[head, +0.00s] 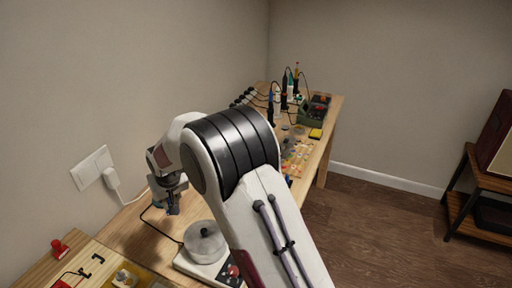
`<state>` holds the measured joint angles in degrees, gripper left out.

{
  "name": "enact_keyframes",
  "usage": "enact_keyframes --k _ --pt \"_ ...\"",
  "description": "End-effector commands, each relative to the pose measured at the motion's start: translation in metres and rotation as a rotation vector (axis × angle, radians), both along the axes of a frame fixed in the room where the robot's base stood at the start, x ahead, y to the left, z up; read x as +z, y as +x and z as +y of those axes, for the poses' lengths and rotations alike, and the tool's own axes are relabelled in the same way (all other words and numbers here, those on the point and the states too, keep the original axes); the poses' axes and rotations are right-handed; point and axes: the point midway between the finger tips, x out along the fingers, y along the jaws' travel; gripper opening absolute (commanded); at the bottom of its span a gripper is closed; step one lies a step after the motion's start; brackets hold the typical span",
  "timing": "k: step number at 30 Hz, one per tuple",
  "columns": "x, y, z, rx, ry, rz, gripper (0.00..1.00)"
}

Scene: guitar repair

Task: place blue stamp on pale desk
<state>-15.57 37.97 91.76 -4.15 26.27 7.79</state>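My gripper (170,207) points down over the pale wooden desk (137,234), left of my large white arm. A small blue piece, probably the blue stamp (173,211), shows at its fingertips. It is too small to tell whether the fingers are closed on it, or whether it touches the desk. My arm hides the middle of the desk.
A white device with a round clear top (204,243) stands close to the right of my gripper. A red stamp-like piece (60,247) is at the lower left. Tools (290,88) and a green box (312,112) crowd the far end. A wall socket (93,167) with a plug is at left.

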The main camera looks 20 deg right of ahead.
Motion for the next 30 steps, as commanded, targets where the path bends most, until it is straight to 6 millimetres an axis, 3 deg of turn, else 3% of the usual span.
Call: enact_keyframes --k 17,22,30 --pt "-0.002 0.001 -0.002 -0.004 0.000 0.000 0.00" --pt "-0.014 0.001 -0.002 -0.004 -0.001 0.001 0.00" --pt "-0.050 0.000 -0.002 -0.004 -0.001 0.002 0.00"
